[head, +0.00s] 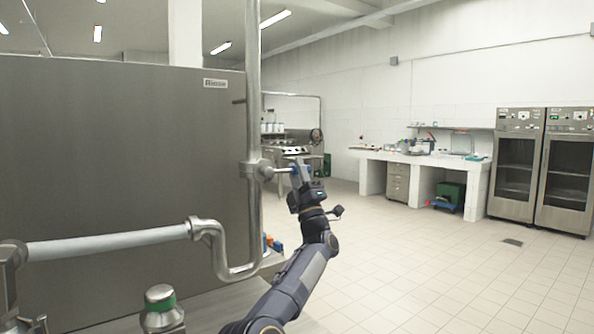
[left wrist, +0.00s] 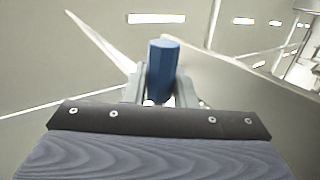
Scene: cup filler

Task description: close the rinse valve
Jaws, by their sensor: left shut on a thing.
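The rinse valve (head: 257,169) sits on a vertical steel pipe in front of a large steel panel. A "Rinse" label (head: 215,83) is on the panel, up and left of the valve. The valve's lever (head: 283,171) sticks out to the right, roughly level and across the pipe. My left gripper (head: 301,174) is at the lever's outer end and shut on it. In the left wrist view the lever's blue handle (left wrist: 164,68) stands between the two fingers, which partly hide its lower part. My right gripper is in neither view.
A curved pipe (head: 222,255) runs from the vertical pipe to the left. A fitting with a green band (head: 161,300) stands at the bottom left. The floor (head: 450,260) to the right is open, up to a white bench (head: 425,160) and steel cabinets (head: 540,165).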

